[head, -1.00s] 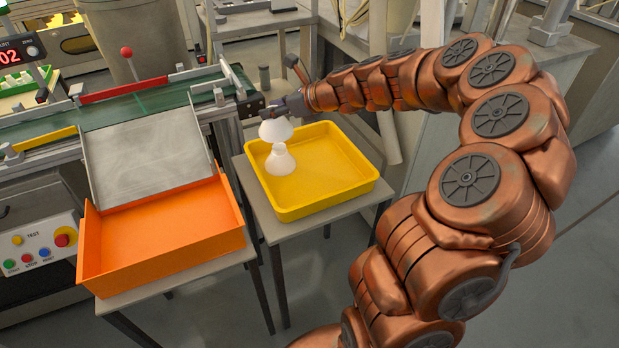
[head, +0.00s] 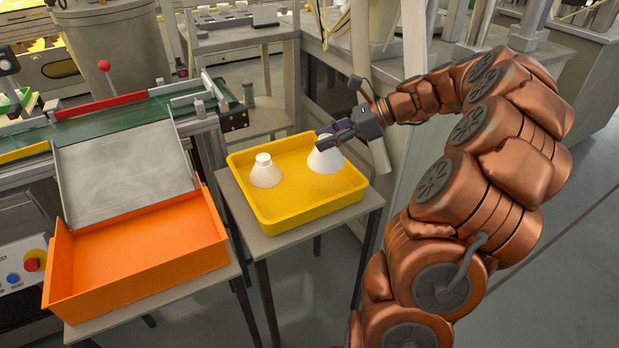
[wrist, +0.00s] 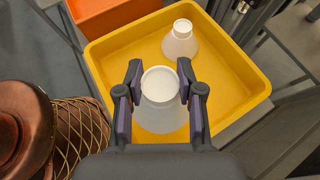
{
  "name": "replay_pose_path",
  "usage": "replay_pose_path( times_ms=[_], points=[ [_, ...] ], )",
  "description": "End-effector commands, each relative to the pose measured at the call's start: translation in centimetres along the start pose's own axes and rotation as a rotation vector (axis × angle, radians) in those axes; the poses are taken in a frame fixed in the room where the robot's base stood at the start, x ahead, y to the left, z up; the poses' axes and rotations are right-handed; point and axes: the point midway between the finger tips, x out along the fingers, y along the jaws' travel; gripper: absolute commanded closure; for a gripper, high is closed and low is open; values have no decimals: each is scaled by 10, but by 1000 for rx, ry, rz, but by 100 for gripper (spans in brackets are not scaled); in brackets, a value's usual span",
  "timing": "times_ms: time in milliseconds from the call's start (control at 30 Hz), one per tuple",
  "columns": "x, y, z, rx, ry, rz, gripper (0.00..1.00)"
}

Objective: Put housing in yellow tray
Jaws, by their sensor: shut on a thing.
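A white cone-shaped housing (head: 325,158) is in my gripper (head: 322,136), over the right part of the yellow tray (head: 295,214). In the wrist view, the two fingers of my gripper (wrist: 160,90) stand on either side of the neck of this housing (wrist: 162,112). Whether its base touches the tray floor I cannot tell. A second white housing (head: 265,175) stands upright in the tray's left part, apart from the held one; it also shows in the wrist view (wrist: 181,42). The tray (wrist: 240,90) surrounds both in that view.
An orange bin (head: 140,250) stands left of the tray, below a grey sloped chute (head: 125,172). A green conveyor (head: 110,120) runs behind them. The tray rests on a small grey table (head: 360,215). The tray's front floor is clear.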

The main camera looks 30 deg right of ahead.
Motion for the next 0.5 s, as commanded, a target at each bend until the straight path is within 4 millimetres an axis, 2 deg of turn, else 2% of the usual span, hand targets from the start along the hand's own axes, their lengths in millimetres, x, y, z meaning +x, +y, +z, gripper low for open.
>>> replay_pose_path(
  times_ms=[233,500],
  points=[
    [21,0,-39,3,0,-1,100],
    [32,0,-59,2,0,-1,100]
  ],
)
